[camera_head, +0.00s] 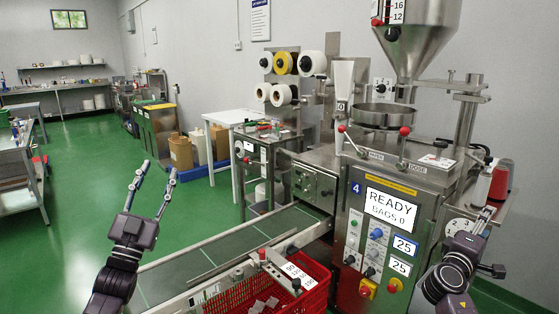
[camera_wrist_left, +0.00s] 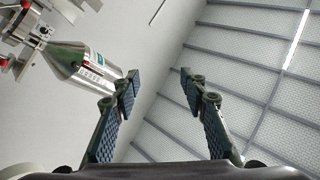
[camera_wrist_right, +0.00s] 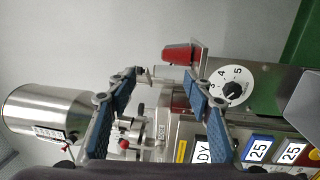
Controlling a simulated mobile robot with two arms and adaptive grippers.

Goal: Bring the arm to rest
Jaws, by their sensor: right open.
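My left gripper (camera_head: 158,176) is raised in front of the conveyor's near left end in the head view, fingers up and spread. In the left wrist view my left gripper (camera_wrist_left: 159,82) is open and empty, with wall and ceiling beyond it. My right gripper (camera_head: 483,222) is at the right of the teabag machine (camera_head: 338,224), partly hidden by its own wrist. In the right wrist view my right gripper (camera_wrist_right: 160,82) is open and empty, with a red-and-silver part (camera_wrist_right: 180,56) and a numbered dial (camera_wrist_right: 231,86) beyond its fingers.
A red crate (camera_head: 318,287) with small pale packets stands beside the conveyor belt (camera_head: 215,250). The machine's screen (camera_head: 390,210) reads READY, BAGS 0. A steel hopper (camera_head: 415,40) rises above. Green floor (camera_head: 85,180) is clear at the left.

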